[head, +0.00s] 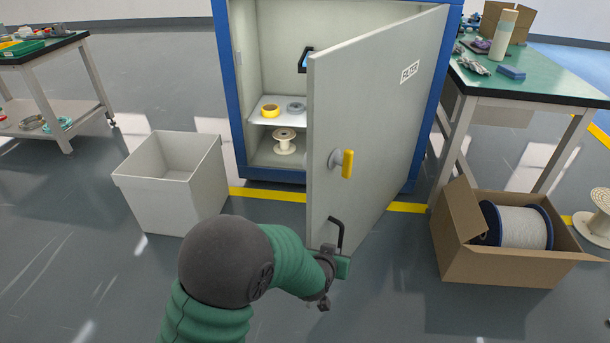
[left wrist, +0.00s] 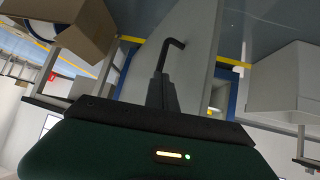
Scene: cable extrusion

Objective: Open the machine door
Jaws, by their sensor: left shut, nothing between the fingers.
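The machine door (head: 375,125), a grey panel with a small label and a yellow knob (head: 347,163), stands well open, swung out toward me from the right side of the blue-framed machine (head: 240,110). My left gripper (head: 340,232) is at the door's lower free edge, shut and empty. In the left wrist view its dark fingers (left wrist: 162,92) point at the grey door panel (left wrist: 190,45). A bent black bar (left wrist: 173,44) shows beyond the fingers; I cannot tell whether it belongs to the door or the gripper. Contact with the door is unclear. My right gripper is not in view.
Inside the machine, a shelf (head: 262,121) holds a yellow roll (head: 270,111) and a grey roll; a spool (head: 285,140) stands below. A pale bin (head: 170,190) stands left of the machine. A cardboard box (head: 500,265) with a cable spool and a green-topped table (head: 540,80) stand right.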

